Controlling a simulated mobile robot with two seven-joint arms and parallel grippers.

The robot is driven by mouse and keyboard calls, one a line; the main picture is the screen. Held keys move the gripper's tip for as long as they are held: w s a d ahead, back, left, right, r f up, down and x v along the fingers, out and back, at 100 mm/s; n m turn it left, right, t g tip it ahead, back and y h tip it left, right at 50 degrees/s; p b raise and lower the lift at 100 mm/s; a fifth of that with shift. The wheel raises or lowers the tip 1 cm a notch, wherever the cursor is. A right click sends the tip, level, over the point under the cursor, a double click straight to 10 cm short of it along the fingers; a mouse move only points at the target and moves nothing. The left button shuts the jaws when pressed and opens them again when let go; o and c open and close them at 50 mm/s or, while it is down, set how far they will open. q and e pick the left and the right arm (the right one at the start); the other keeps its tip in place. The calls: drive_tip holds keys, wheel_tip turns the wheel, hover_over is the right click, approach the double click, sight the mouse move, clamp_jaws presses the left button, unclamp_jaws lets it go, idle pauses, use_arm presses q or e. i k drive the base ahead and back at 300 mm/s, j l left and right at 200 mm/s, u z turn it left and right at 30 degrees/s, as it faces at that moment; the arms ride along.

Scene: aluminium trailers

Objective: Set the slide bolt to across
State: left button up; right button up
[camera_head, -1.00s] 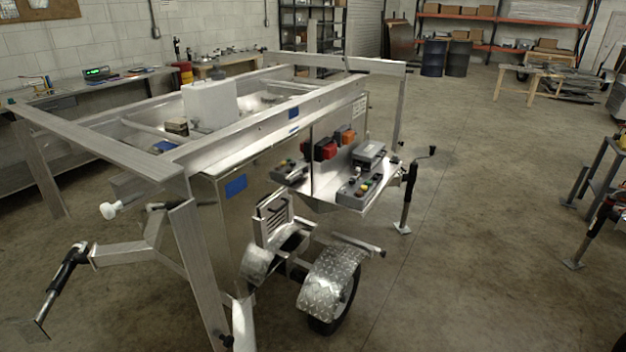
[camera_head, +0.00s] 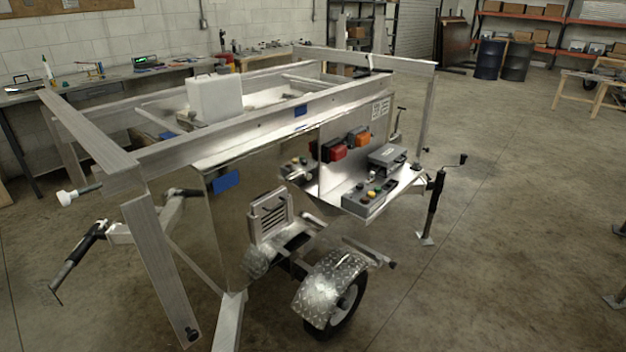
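An aluminium trailer (camera_head: 240,137) fills the left and middle of the head view. I cannot make out a slide bolt on it with certainty; it is too small or hidden. A white knob (camera_head: 67,197) on a short rod sticks out at the frame's near left corner. A control panel shelf (camera_head: 412,183) on the trailer's side carries a grey box with buttons (camera_head: 366,197), a second button box (camera_head: 297,167) and red and orange lamps (camera_head: 334,150). Neither of my grippers is in view.
A jack with a crank (camera_head: 433,205) stands at the trailer's right, and another (camera_head: 78,258) sticks out at its left. A wheel under a tread-plate fender (camera_head: 322,288) is in front. A workbench (camera_head: 120,77) lines the back wall. The concrete floor at right is mostly open.

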sight(307, 176)
drive_tip(key=i+l+u, duration=0.1)
drive_tip(key=l, duration=0.2)
drive_tip(key=i+l+u, duration=0.15)
drive_tip(key=l, duration=0.15)
drive_tip(key=i+l+u, duration=0.1)
drive_tip(key=l, duration=0.2)
drive_tip(key=i+l+u, duration=0.2)
drive_tip(key=i, duration=0.3)
drive_tip(key=i+l+u, duration=0.25)
drive_tip(key=i, duration=0.25)
drive_tip(key=i+l, duration=0.15)
drive_tip(key=i, duration=0.15)
